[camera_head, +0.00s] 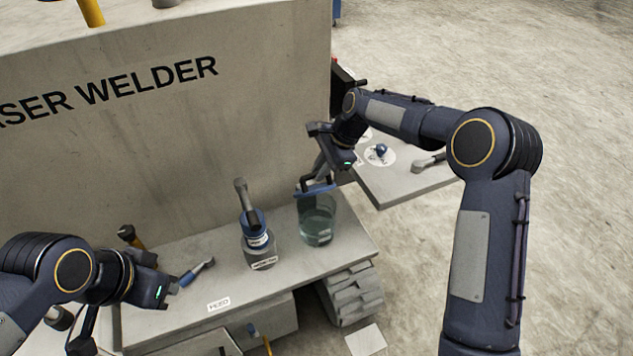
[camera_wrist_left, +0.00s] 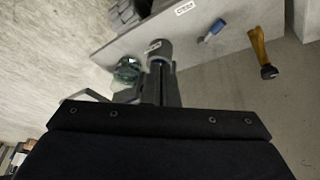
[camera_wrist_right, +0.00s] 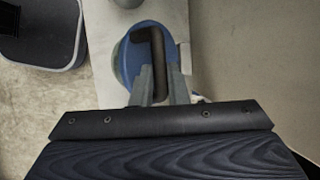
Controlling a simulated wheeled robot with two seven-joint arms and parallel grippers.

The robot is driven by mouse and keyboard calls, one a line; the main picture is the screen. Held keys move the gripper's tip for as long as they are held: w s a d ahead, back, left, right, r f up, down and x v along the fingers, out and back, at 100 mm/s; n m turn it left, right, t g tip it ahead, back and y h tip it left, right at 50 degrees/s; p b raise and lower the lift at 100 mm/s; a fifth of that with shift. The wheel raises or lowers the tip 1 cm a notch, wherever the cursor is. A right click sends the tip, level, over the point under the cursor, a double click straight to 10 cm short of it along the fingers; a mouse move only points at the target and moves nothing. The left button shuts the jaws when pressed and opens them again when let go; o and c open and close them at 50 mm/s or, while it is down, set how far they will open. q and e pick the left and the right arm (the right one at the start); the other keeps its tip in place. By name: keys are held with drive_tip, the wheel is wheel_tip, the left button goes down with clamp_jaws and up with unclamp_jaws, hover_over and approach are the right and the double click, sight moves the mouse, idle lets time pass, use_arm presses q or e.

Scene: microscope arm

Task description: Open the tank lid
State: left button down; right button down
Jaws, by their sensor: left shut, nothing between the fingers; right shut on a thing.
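The glass tank (camera_head: 317,228) stands near the right end of the grey bench and holds greenish liquid. Its blue lid (camera_head: 311,191) is at the tank's top; I cannot tell whether it is seated or slightly raised. The lid's dark bent handle (camera_wrist_right: 152,42) rises above the blue disc (camera_wrist_right: 131,60) in the right wrist view. My right gripper (camera_head: 318,176) is above the tank, shut on the handle; its fingers also show in the right wrist view (camera_wrist_right: 152,80). My left gripper (camera_head: 169,289) is shut and empty at the bench's left side, away from the tank.
A jar (camera_head: 262,250) with a blue collar and an upright grey tool stands left of the tank. The welder's wall (camera_head: 200,130) rises behind. A side table (camera_head: 405,182) is at the right.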

drive_tip(key=shift+f, duration=0.45)
use_arm(q)
drive_tip(key=w+d+f+m+t+y, duration=0.1)
drive_tip(key=w+d+m+y, duration=0.2)
drive_tip(key=w+d+m, duration=0.35)
drive_tip(key=w+d+f+m+y, duration=0.1)
drive_tip(key=w+d+m+y, duration=0.2)
drive_tip(key=w+m, duration=0.6)
drive_tip(key=w+d+f+m+t, duration=0.1)
drive_tip(key=w+d+m+t, duration=0.15)
drive_tip(key=d+m, duration=0.55)
drive_tip(key=w+d+f+m+t, duration=0.2)
drive_tip(key=d+m+t, duration=0.25)
drive_tip(key=d, duration=0.75)
use_arm(e)
drive_tip(key=shift+d, duration=0.1)
use_arm(q)
drive_tip(key=x, duration=1)
drive_tip(key=shift+g, duration=0.3)
drive_tip(key=shift+a+f, duration=0.1)
